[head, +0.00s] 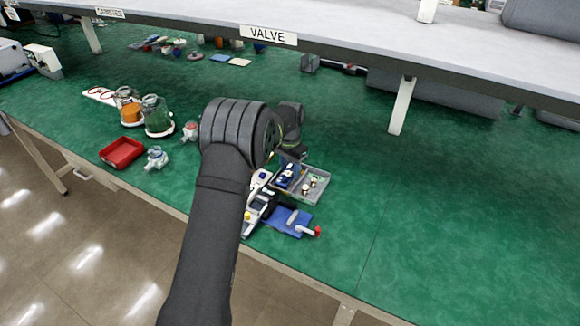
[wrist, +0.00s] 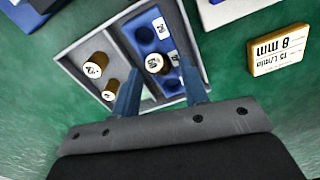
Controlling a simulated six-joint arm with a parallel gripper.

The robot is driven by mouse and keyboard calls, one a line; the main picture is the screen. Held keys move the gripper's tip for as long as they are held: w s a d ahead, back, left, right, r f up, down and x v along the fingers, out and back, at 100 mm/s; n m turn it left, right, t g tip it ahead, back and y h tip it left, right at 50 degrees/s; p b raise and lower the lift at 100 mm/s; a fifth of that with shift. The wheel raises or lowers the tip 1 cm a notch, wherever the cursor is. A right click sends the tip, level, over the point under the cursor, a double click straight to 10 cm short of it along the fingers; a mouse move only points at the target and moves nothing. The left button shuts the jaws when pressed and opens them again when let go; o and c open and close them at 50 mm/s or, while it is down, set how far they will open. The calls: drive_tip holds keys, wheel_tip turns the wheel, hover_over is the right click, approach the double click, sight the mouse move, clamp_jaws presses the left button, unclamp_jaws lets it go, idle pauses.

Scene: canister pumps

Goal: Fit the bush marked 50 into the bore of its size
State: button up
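In the wrist view, a grey tray (wrist: 68,68) has two compartments. In the left one stand two brass-coloured bushes with white marked tops, a larger bush (wrist: 95,65) and a smaller bush (wrist: 110,84). The right one holds a blue block (wrist: 128,25) with round bores and white labels. A third bush (wrist: 157,64) is at the block, its marked top facing me; whether it is seated is unclear. My gripper (wrist: 158,74) is open, its fingers either side of this bush with gaps. The markings are too small to read surely. The tray (head: 325,190) also shows in the head view; my arm hides my gripper there.
In the head view, a blue pad with a red-ended tool (head: 292,220) lies nearer the edge, and a red bin (head: 122,153) stands left. The bench right of the tray is clear.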

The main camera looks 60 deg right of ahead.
wheel_tip(320, 180, up, 12)
drive_tip(key=shift+o, duration=0.5)
drive_tip(key=shift+r, duration=0.45)
